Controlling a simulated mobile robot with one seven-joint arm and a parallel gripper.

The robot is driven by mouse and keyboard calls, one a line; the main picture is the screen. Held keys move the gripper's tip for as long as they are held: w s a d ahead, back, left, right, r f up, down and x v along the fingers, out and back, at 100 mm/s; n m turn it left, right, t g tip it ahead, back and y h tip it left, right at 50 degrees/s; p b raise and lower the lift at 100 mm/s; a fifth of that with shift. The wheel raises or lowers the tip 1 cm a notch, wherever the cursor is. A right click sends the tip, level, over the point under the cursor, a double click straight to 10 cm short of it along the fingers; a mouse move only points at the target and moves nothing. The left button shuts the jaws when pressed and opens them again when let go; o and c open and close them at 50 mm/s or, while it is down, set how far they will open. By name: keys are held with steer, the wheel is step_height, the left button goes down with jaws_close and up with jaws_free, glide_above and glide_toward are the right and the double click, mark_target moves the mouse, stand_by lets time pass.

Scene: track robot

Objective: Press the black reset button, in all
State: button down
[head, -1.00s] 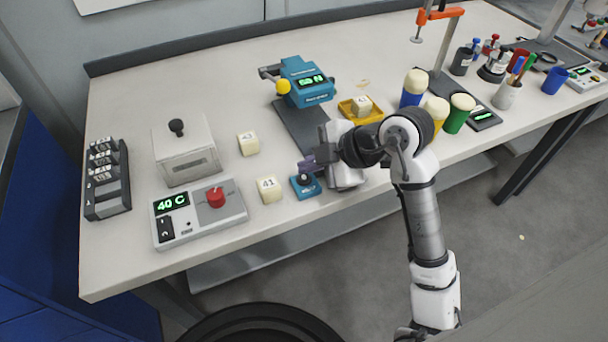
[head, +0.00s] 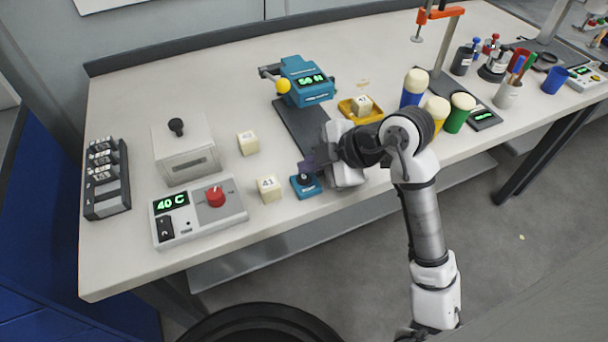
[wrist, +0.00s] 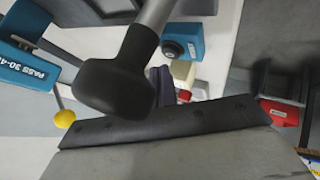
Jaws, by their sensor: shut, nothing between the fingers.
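The small blue box (head: 306,187) with a round black button (head: 304,178) on top sits near the table's front edge, right of the cube marked 41. In the wrist view the blue box (wrist: 182,33) and its black button (wrist: 173,48) show near the top centre. My gripper (head: 308,165) is shut and empty, with its dark purple fingers over the box in the head view. Its fingers (wrist: 161,85) also show in the wrist view, partly hidden. Whether the fingertips touch the button cannot be told.
Left of the box stand a cube marked 41 (head: 268,189) and a 40 C control unit (head: 230,208) with a red knob. Behind is the teal tester (head: 309,91) with a green display. Blue, yellow and green cylinders (head: 461,112) stand to the right.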

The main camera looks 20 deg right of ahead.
steer(key=shift+f+b, duration=0.4)
steer(key=shift+b, duration=0.1)
steer(key=shift+f+b, duration=0.35)
steer(key=shift+b, duration=0.15)
stand_by(0.5)
steer(key=shift+r, duration=0.1)
stand_by(0.3)
steer(key=shift+r+p, duration=0.35)
steer(key=shift+r, duration=0.35)
steer(key=shift+r, duration=0.1)
step_height(320, 180, up, 5)
steer(key=p, duration=0.3)
stand_by(0.8)
